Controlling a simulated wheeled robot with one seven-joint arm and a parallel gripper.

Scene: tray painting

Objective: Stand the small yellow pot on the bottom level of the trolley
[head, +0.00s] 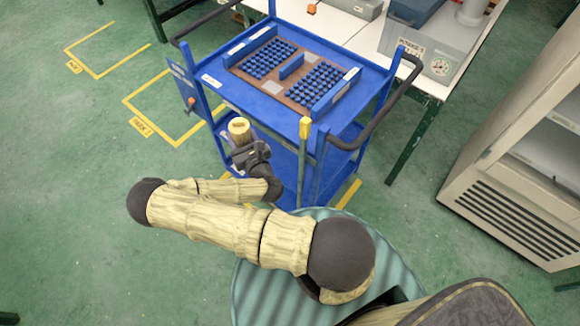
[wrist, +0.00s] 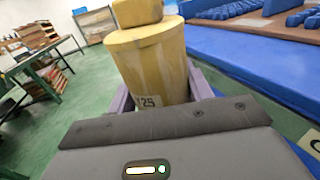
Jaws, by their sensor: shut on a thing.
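The small yellow pot (wrist: 150,62), with a knobbed lid and a number label, is held roughly upright between the purple fingers of my gripper (wrist: 160,95). In the head view the pot (head: 239,129) and my gripper (head: 243,143) are at the near left side of the blue trolley (head: 213,82). Part of the trolley's bottom level (head: 282,163) shows below its upper level, partly hidden by my arm and the trolley's posts. The pot is apart from that level. I cannot tell its exact height over it.
The trolley's upper level holds a brown board (head: 283,75) with many blue pieces. A yellow-topped post (head: 305,128) stands at the near side. Dark handles (head: 377,122) stick out at the ends. A white table (head: 345,35) is behind, a pale cabinet (head: 530,150) right. Floor at left is clear.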

